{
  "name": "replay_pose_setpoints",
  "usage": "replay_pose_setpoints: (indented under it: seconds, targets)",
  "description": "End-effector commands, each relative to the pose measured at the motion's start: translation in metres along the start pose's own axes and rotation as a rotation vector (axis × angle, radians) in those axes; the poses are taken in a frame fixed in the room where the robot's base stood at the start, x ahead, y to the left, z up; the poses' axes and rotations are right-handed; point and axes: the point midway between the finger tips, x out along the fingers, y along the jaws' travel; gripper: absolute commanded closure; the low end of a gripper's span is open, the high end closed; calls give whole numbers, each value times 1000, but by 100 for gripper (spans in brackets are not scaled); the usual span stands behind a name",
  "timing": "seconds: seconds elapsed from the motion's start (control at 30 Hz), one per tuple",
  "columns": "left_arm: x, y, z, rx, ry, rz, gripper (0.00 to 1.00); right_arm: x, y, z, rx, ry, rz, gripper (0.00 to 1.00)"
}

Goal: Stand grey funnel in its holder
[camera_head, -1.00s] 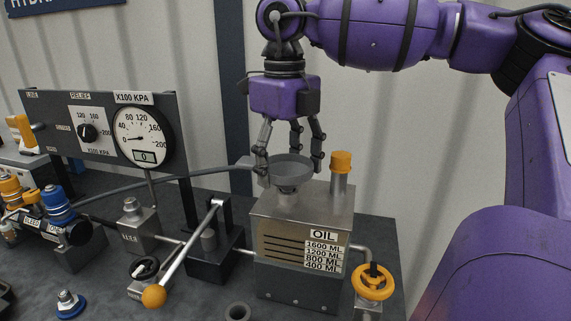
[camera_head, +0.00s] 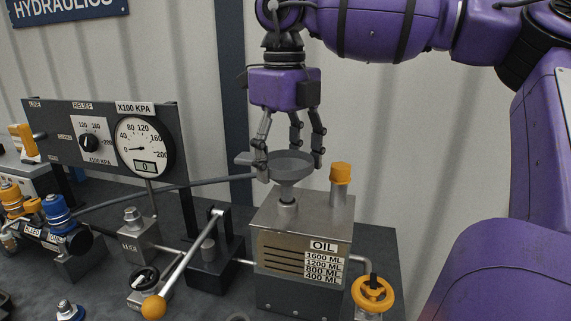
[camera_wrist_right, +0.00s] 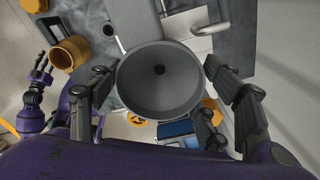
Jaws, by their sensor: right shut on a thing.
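The grey funnel (camera_head: 290,166) is upright over the filler neck (camera_head: 287,208) on top of the metal oil tank. Its spout reaches down to the neck; I cannot tell whether the tip is still inside. My right gripper (camera_head: 291,165) is shut on the funnel, with its fingers around the rim. In the right wrist view the funnel (camera_wrist_right: 160,80) shows from above, its dark hole in the middle. My left gripper (camera_wrist_right: 42,72) shows at the left of the right wrist view, and its jaw state is unclear. I cannot identify the holder with certainty.
The oil tank (camera_head: 275,265) has an orange cap (camera_head: 341,173) beside the neck and a yellow valve wheel (camera_head: 372,292) at right. A lever with an orange knob (camera_head: 154,307) stands at left, before a gauge panel (camera_head: 100,147). A hose (camera_head: 205,182) runs behind.

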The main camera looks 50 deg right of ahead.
Motion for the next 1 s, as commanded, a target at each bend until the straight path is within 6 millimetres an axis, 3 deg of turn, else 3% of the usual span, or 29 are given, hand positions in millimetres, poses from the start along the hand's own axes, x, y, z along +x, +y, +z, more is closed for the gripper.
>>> replay_pose_setpoints:
  seconds: [0.4, 1.0]
  targets:
    - [0, 0, -1, 0, 1, 0, 64, -4, 0, 0, 1, -1, -1, 61]
    - [-6, -1, -14, 0, 16, -1, 64, -42, 0, 0, 1, -1, 0, 61]
